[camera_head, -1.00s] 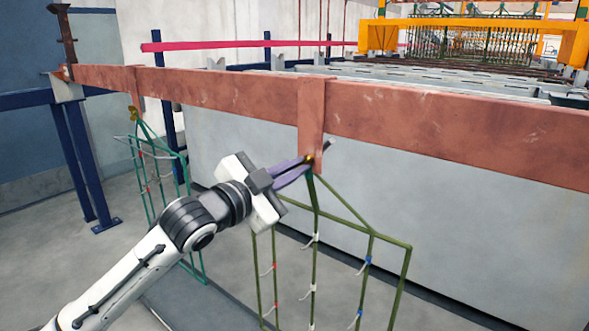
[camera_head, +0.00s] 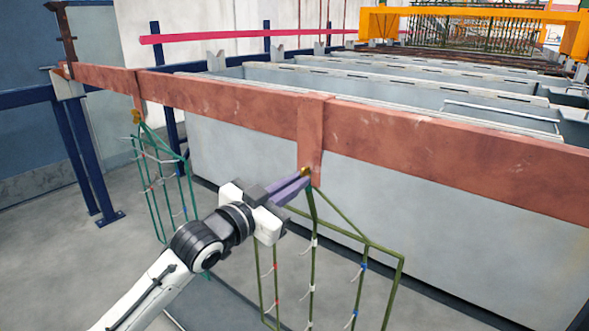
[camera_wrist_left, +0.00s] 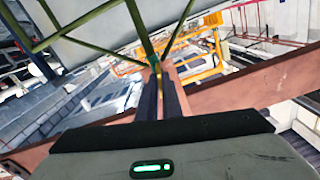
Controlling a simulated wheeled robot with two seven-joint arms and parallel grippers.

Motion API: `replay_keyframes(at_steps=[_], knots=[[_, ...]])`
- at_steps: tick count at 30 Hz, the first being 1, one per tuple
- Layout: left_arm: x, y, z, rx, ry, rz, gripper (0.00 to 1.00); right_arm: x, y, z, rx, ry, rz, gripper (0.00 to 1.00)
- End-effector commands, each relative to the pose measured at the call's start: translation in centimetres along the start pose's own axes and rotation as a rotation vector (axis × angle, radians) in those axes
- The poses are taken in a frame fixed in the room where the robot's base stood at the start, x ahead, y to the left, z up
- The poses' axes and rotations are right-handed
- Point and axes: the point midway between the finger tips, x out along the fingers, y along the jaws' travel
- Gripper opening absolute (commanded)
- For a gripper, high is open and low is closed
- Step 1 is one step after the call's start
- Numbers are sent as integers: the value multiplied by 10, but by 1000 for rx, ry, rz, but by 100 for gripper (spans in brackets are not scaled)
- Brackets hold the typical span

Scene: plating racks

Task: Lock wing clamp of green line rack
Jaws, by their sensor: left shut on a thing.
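The olive-green rack (camera_head: 313,245) hangs from a copper-coloured bar's (camera_head: 240,105) downward tab (camera_head: 311,140). A small brass wing clamp (camera_head: 306,171) sits at the tab's foot, where the rack's top meets it. My left gripper (camera_head: 299,181) has its purple fingers closed on the clamp and covers most of it. In the left wrist view the two dark fingers (camera_wrist_left: 161,92) close on a sliver of brass (camera_wrist_left: 158,70) at the rack's (camera_wrist_left: 143,28) top. The clamp's turn angle cannot be read. My right gripper is out of view.
A second, teal-green rack (camera_head: 160,185) hangs further left with its own brass clamp (camera_head: 137,116). A large grey tank (camera_head: 400,205) stands behind the bar. Blue posts (camera_head: 85,160) stand at the left. The floor at the left is clear.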

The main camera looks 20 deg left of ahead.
Motion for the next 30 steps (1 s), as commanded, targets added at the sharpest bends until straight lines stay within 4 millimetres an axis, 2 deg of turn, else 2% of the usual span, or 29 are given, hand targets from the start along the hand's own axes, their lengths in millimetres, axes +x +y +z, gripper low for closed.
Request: replay_keyframes(at_steps=[1,6,15,30], knots=[[0,0,-3,-40,-5,2,0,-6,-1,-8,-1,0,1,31],[0,0,-2,-144,-4,1,0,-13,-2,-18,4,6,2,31],[0,1,0,-246,-3,0,0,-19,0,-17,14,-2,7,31],[0,1,2,-266,-3,1,0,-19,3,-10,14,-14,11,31]])
